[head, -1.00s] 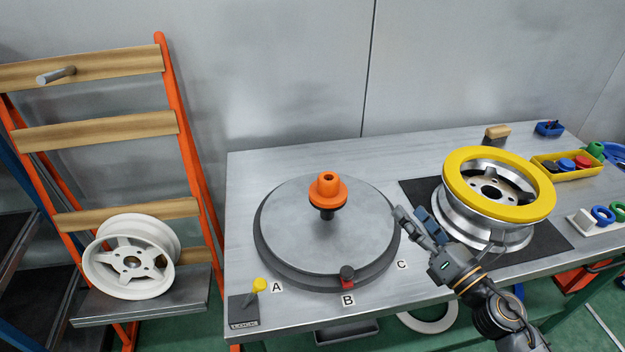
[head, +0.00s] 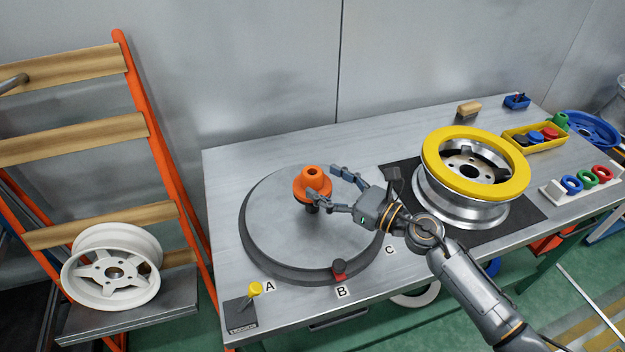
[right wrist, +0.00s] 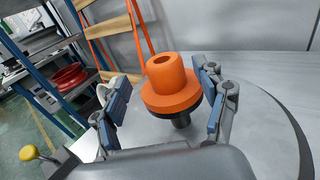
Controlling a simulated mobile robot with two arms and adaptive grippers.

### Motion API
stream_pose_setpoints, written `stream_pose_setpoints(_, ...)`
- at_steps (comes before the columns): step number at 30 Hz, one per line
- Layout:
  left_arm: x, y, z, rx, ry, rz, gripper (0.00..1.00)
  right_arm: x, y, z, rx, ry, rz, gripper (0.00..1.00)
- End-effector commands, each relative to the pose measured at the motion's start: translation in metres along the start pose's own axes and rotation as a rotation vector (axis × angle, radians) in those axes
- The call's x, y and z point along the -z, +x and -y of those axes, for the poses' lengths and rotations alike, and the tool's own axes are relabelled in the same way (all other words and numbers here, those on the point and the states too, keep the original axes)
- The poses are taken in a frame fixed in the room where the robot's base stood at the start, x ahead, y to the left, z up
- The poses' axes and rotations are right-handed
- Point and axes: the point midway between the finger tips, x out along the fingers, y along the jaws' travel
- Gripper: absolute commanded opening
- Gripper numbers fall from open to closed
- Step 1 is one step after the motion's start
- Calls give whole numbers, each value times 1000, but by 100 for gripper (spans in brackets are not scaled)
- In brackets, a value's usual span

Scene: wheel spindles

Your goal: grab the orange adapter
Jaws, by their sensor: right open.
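The orange adapter (head: 312,183) sits upright on a dark spindle at the middle of the round grey turntable (head: 262,235). My right gripper (head: 321,186) is open and reaches in from the right, with its fingertips close to the adapter. In the right wrist view the adapter (right wrist: 168,84) stands between the two blue-padded fingers of the gripper (right wrist: 163,92). A gap shows on its left side; the right finger is very near its flange. I cannot tell whether that finger touches. My left gripper is not in view.
A silver wheel (head: 450,207) with a yellow ring (head: 433,168) on top stands on a black mat right of the turntable. A white wheel (head: 112,267) rests on the left rack.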

Motion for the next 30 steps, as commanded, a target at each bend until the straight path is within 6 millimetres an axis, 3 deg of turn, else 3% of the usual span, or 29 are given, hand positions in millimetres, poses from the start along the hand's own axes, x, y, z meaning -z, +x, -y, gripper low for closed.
stream_pose_setpoints(9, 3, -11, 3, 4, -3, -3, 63, -2, 42, 4, -1, 2, 2, 72)
stream_pose_setpoints(17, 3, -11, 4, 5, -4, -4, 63, -1, 44, 4, -1, 0, 1, 72)
stream_pose_setpoints(26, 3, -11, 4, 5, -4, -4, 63, -1, 44, 4, -1, 1, 1, 13)
stream_pose_setpoints(30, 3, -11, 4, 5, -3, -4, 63, -2, 44, 5, 0, 0, 2, 9)
